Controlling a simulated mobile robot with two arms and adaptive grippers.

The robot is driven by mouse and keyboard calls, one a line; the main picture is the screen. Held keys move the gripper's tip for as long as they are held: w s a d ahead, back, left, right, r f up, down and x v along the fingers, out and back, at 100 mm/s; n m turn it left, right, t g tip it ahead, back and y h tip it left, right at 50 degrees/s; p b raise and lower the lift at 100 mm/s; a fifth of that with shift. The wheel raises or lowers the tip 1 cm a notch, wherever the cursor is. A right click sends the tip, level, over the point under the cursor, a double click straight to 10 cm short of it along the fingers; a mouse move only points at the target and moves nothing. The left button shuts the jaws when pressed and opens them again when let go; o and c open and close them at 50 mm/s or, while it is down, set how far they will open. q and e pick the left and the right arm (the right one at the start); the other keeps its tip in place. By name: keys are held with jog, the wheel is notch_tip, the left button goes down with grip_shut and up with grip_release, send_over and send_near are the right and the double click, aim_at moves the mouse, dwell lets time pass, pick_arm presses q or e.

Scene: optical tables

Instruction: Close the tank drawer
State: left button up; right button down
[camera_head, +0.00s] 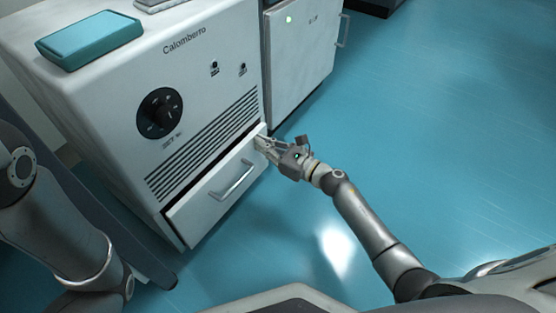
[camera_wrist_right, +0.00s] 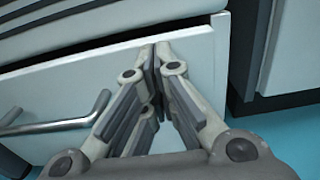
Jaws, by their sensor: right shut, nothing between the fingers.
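The tank drawer (camera_head: 205,205) is the white front with a metal bar handle (camera_head: 232,180) low on the white Calomberro cabinet (camera_head: 110,95). It stands slightly out, with a dark gap along its top edge. My right gripper (camera_head: 262,142) is shut and empty at the drawer front's upper right corner. In the right wrist view the shut fingertips (camera_wrist_right: 158,50) are at the drawer front (camera_wrist_right: 80,85), right of the handle (camera_wrist_right: 60,125); whether they touch it I cannot tell. My left arm is at the left edge, its gripper out of view.
A second white cabinet (camera_head: 300,50) stands right of the first, with a vertical handle. A teal box (camera_head: 90,40) lies on top of the first cabinet. The blue floor (camera_head: 440,130) to the right is clear.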

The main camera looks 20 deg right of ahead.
jog(key=x, duration=0.2)
jog(key=shift+w+a+r+b, duration=0.15)
jog(key=shift+w+b, duration=0.15)
jog(key=shift+w, duration=0.05)
jog(key=shift+r, duration=0.1)
